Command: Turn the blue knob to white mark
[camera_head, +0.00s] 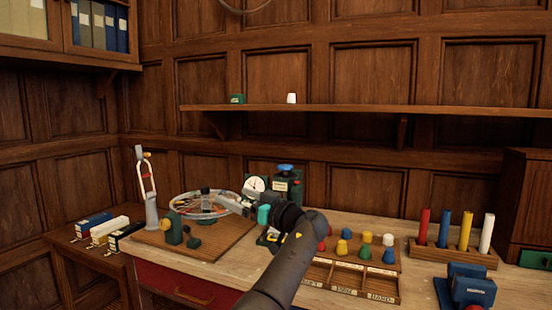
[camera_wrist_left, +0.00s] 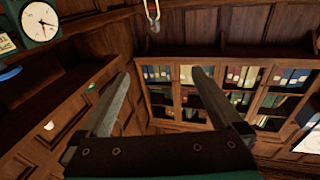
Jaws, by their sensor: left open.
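The blue knob (camera_head: 285,167) sits on top of a dark green device (camera_head: 284,188) with a pale label, at the back of the bench. A blue rounded part, perhaps this knob, shows at the left edge of the left wrist view (camera_wrist_left: 9,73). I cannot make out the white mark. My left gripper (camera_head: 216,199) is left of the device, apart from the knob, over the wheel-like object. In the left wrist view its two fingers (camera_wrist_left: 162,80) are spread with nothing between them. My left wrist covers part of the bench in front of the device. My right gripper is not in view.
A spoked wheel (camera_head: 185,205) lies on a wooden board behind my gripper. Coloured knobs (camera_head: 388,240) stand in a tray to the right, near coloured posts (camera_head: 465,231). A shelf (camera_head: 350,108) runs above.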

